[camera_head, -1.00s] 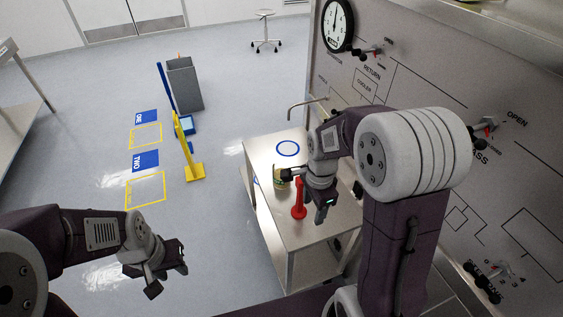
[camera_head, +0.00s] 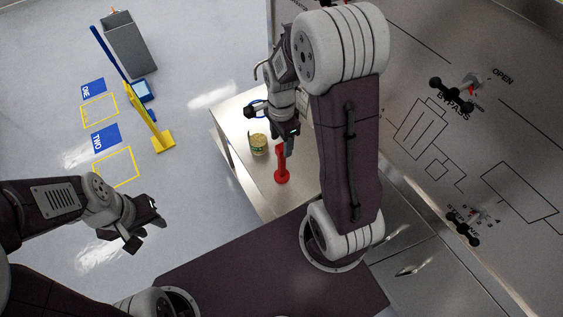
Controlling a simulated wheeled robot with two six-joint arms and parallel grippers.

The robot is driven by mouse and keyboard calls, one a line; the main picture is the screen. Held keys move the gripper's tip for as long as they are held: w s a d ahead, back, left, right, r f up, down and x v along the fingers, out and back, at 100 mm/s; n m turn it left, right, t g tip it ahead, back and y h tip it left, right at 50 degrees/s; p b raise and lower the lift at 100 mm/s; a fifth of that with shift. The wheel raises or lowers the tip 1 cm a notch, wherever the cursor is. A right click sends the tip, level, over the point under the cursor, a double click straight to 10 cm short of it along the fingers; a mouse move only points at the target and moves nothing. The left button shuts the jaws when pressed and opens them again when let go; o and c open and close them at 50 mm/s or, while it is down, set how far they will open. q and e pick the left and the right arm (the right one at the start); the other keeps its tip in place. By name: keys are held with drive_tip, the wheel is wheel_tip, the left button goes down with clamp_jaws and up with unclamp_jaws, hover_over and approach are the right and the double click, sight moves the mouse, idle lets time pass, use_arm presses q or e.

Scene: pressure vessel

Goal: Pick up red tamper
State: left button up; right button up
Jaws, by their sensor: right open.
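The red tamper (camera_head: 282,168) stands upright on the small metal table (camera_head: 263,198), near its front edge. My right gripper (camera_head: 289,142) points down at the tamper's top and overlaps it in the picture. It is open, and I cannot tell whether the tamper's handle is between its fingers or touched by them. My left gripper (camera_head: 146,224) is open and empty over the floor at the left, well away from the table.
A small can (camera_head: 258,144) stands on the table just left of the tamper. A panel with valve handles (camera_head: 455,95) rises at the right. A grey bin (camera_head: 130,45) and a yellow stand (camera_head: 150,120) are on the floor at the upper left.

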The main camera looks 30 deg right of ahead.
sight(282, 152)
drive_tip(key=shift+w+f, duration=0.2)
drive_tip(key=shift+f, duration=0.85)
wheel_tip(282, 152, down, 5)
drive_tip(key=shift+d+r+p, duration=0.1)
drive_tip(key=shift+d+p, duration=0.05)
drive_tip(key=shift+p, duration=0.2)
drive_tip(key=shift+w+f, duration=0.1)
drive_tip(key=shift+f, duration=0.1)
drive_tip(key=c, duration=0.6)
clamp_jaws()
drive_tip(key=shift+r, duration=0.1)
